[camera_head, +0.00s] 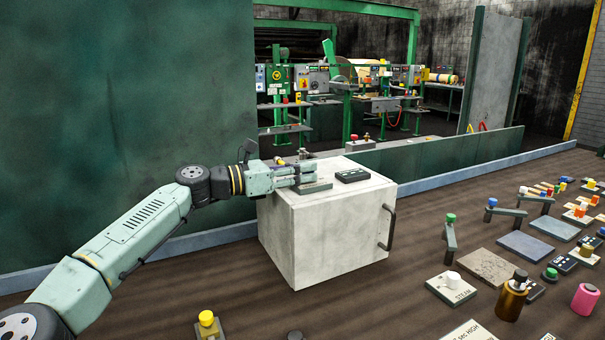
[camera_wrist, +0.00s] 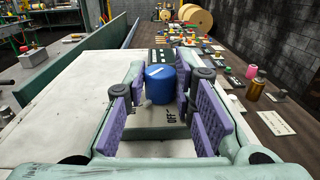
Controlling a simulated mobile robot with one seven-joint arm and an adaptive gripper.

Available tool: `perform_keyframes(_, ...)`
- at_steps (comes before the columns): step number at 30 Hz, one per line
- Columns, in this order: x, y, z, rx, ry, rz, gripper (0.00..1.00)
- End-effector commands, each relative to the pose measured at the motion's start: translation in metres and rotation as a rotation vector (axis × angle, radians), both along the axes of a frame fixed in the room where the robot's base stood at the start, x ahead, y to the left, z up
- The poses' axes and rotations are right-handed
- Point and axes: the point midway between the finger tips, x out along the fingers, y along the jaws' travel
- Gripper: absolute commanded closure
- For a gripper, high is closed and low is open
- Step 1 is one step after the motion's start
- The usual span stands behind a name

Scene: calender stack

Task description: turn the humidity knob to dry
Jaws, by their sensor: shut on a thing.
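A blue round knob (camera_wrist: 160,88) stands on a light plate (camera_wrist: 157,132) on top of a white cabinet (camera_head: 325,235). In the wrist view, part of a label reading "OFF" shows on the plate, but I cannot read a humidity or dry mark. My gripper (camera_head: 310,173) is low over the cabinet top. In the wrist view its purple-padded fingers (camera_wrist: 162,92) are on both sides of the blue knob and shut on it. In the head view my fingers hide the knob, and only the plate's edge (camera_head: 314,188) shows beneath them.
A dark panel with small buttons (camera_head: 352,175) lies on the cabinet top beyond the knob. A handle (camera_head: 388,227) sticks out of the cabinet's right side. A low green wall (camera_head: 440,155) runs behind it.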

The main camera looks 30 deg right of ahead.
Motion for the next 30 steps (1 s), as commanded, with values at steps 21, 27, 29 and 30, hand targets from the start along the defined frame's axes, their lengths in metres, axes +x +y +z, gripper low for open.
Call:
perform_keyframes(21, 0.0045, -0.0010, 0.0023, -0.005, -0.002, -0.230, 1.00)
perform_keyframes(27, 0.0044, -0.0010, 0.0028, -0.006, -0.003, -0.230, 1.00)
perform_keyframes(29, 0.0044, -0.0009, 0.0030, -0.006, -0.003, -0.230, 1.00)
perform_keyframes(30, 0.0044, -0.0010, 0.0031, -0.006, -0.003, -0.230, 0.75)
